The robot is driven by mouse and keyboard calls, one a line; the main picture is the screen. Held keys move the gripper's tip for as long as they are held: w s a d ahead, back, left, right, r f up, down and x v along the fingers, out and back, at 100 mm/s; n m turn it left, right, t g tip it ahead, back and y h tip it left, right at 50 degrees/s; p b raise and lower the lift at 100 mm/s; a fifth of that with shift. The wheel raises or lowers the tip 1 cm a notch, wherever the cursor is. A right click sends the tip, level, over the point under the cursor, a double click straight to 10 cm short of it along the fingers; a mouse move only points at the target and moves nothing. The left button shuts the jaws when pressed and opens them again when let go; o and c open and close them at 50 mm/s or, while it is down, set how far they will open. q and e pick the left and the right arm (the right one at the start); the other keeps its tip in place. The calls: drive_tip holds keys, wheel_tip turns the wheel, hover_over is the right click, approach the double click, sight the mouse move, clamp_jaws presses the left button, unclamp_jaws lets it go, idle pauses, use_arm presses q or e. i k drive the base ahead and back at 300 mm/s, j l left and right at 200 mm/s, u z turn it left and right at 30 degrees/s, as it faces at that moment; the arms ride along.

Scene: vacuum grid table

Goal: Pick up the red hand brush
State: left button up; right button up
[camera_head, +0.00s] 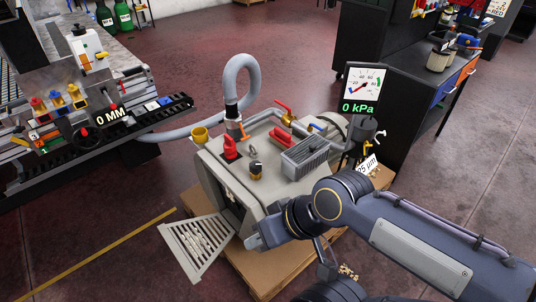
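A red lever handle (284,104) sits farther back on the unit. My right gripper (258,240) is at the front of the unit, near its lower front corner. Its fingers are seen at a steep angle, so I cannot tell their opening, and no held thing shows. My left gripper is not in view.
The pump unit stands on a wooden pallet (262,274) with a slatted grey panel (200,243) leaning out at the front. A grey hose (233,82) loops up behind. A gauge (362,86) reads 0 kPa. A machine bench (85,125) is left, dark cabinets (400,110) right.

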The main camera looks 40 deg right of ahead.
sight(278, 136)
drive_tip(key=z, duration=1.5)
